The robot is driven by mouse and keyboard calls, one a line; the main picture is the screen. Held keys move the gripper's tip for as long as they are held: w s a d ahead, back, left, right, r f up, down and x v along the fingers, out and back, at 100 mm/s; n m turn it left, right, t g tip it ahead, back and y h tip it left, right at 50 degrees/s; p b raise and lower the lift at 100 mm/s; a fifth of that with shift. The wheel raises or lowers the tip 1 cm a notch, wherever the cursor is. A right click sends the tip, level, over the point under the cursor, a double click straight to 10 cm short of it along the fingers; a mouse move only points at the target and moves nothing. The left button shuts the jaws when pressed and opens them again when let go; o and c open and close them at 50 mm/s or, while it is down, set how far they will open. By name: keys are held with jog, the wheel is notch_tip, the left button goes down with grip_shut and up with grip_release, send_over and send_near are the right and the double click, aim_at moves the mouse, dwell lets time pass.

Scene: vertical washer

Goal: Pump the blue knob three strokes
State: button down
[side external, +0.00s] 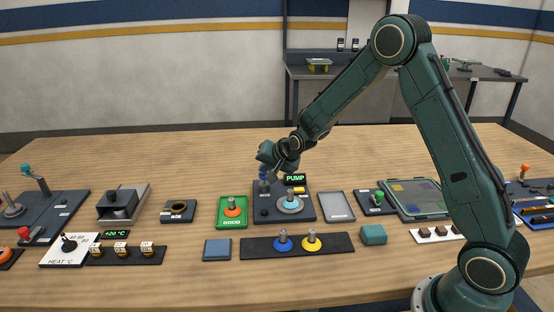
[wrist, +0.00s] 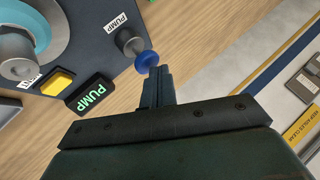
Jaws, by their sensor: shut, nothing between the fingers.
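The blue knob (wrist: 147,60) sits on the end of a grey cylindrical stem (wrist: 130,41) on the dark pump board (wrist: 95,25), beside a white PUMP label. My gripper (wrist: 157,72) is shut and empty, with its fingertips right at the knob in the wrist view. I cannot tell whether they touch it. In the side external view my gripper (side external: 264,178) points down over the left rear of the board (side external: 308,213), and the knob is hard to make out there. A lit green PUMP display (wrist: 90,95) and a yellow button (wrist: 58,82) are on the same board.
A light blue disc with a metal post (side external: 290,204) stands on the board's right side. A green tray with an orange-based post (side external: 232,212) is to the left, and a grey tray (side external: 337,206) to the right. Bare wood lies behind the board.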

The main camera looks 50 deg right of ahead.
jog(key=shift+s+f, duration=0.1)
jog(key=shift+f, duration=0.8)
dwell(1.0)
jog(key=shift+r, duration=0.1)
dwell(0.3)
jog(key=shift+r, duration=1.6)
jog(key=shift+r, duration=0.1)
jog(key=shift+r, duration=2.4)
dwell(0.5)
notch_tip(320, 180, up, 4)
jog(key=shift+f, duration=0.1)
jog(key=shift+f, duration=0.1)
dwell(0.4)
